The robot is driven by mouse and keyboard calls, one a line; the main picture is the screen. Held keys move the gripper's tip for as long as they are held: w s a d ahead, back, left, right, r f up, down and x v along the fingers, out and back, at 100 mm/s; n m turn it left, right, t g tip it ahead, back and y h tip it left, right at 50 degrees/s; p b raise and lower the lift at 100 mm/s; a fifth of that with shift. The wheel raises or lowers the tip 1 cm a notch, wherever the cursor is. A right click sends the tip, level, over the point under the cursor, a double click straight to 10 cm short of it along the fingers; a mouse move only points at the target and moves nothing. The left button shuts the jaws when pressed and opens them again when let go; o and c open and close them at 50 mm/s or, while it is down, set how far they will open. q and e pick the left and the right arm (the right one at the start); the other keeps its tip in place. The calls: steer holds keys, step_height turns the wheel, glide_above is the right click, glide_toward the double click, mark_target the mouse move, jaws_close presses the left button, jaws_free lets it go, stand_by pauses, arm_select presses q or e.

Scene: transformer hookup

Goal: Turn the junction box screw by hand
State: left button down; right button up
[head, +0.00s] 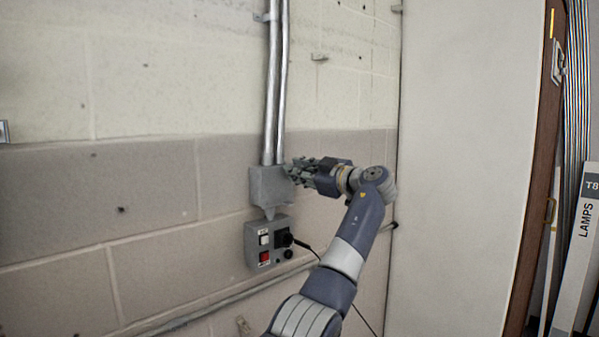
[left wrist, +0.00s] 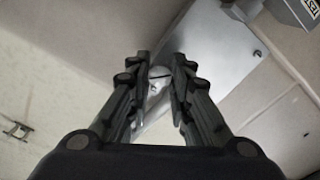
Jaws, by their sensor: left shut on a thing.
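The grey metal junction box (head: 262,188) is on the wall under two vertical conduits in the head view. My left gripper (head: 289,169) is at its upper right side, with the arm coming up from below. In the left wrist view the box cover (left wrist: 222,42) is a plain grey plate. The round slotted screw (left wrist: 159,73) sits between the fingertips of my left gripper (left wrist: 161,78), which is shut on it. The fingers hide the sides of the screw. In the head view the gripper hides the screw. My right gripper is not in view.
A grey control box (head: 252,250) with a white switch, a red switch and a black plug hangs just below the junction box. A black cable runs from the plug. Two metal conduits (head: 274,80) rise above. A pale panel (head: 455,150) stands on the right.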

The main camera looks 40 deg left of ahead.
arm_select(q)
steer(key=shift+f, duration=0.3)
steer(key=c, duration=1.4)
jaws_free()
steer(key=shift+w+a, duration=0.1)
steer(key=shift+r, duration=0.15)
steer(key=d, duration=0.8)
steer(key=s+d, duration=0.1)
steer(key=d, duration=0.3)
